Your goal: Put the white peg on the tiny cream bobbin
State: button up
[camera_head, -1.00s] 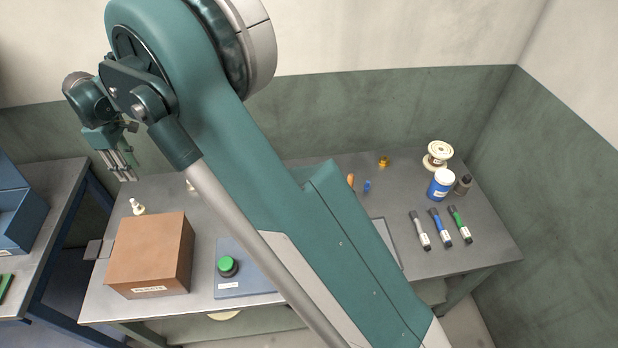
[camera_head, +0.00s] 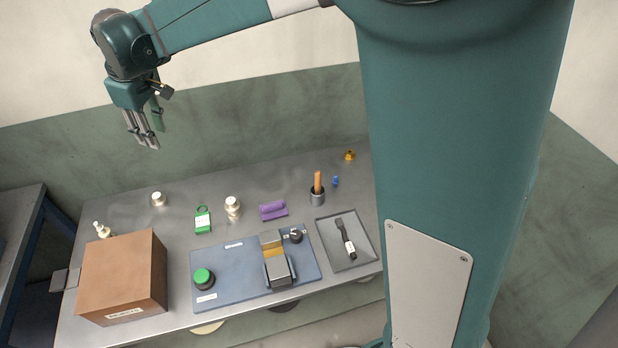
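My gripper (camera_head: 144,142) hangs in the air at the upper left, fingers down, in front of the wall and above the far left of the bench. Its fingers look close together; whether they are shut or hold anything is too small to tell. A small whitish piece with a narrow upright top (camera_head: 102,230) stands at the left behind the brown box. A small cream bobbin-like piece (camera_head: 159,199) stands to its right, and a slightly taller one (camera_head: 233,207) stands farther right. I cannot tell for sure which is the white peg or the tiny cream bobbin.
The brown box (camera_head: 125,277) fills the bench's front left. A green item (camera_head: 202,220), a purple block (camera_head: 273,210), a blue board (camera_head: 228,270) with a green button, a dark cup (camera_head: 317,197) and a grey tray (camera_head: 362,253) stand rightward. My arm hides the bench's right end.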

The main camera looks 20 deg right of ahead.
jog(key=s+d+r+m+t, duration=0.15)
jog(key=s+d, duration=0.25)
jog(key=d, duration=0.5)
jog(key=s+d+r+m, duration=0.2)
jog(key=s+d+r, duration=0.15)
jog(key=d, duration=0.45)
jog(key=s+d+r+m+t, duration=0.1)
jog(key=s+d+m, duration=0.1)
jog(key=s+d, duration=0.5)
jog(key=s+d+f+m+t, duration=0.1)
jog(key=s+d+f+m, duration=0.2)
jog(key=s+d, duration=0.5)
jog(key=s+d+f+m+t+h, duration=0.1)
jog(key=s+d+f+m, duration=0.2)
jog(key=s+d, duration=0.5)
jog(key=d, duration=0.2)
jog(key=shift+s+d+f+t, duration=0.3)
jog(key=shift+d+f+t, duration=0.05)
jog(key=shift+d, duration=0.05)
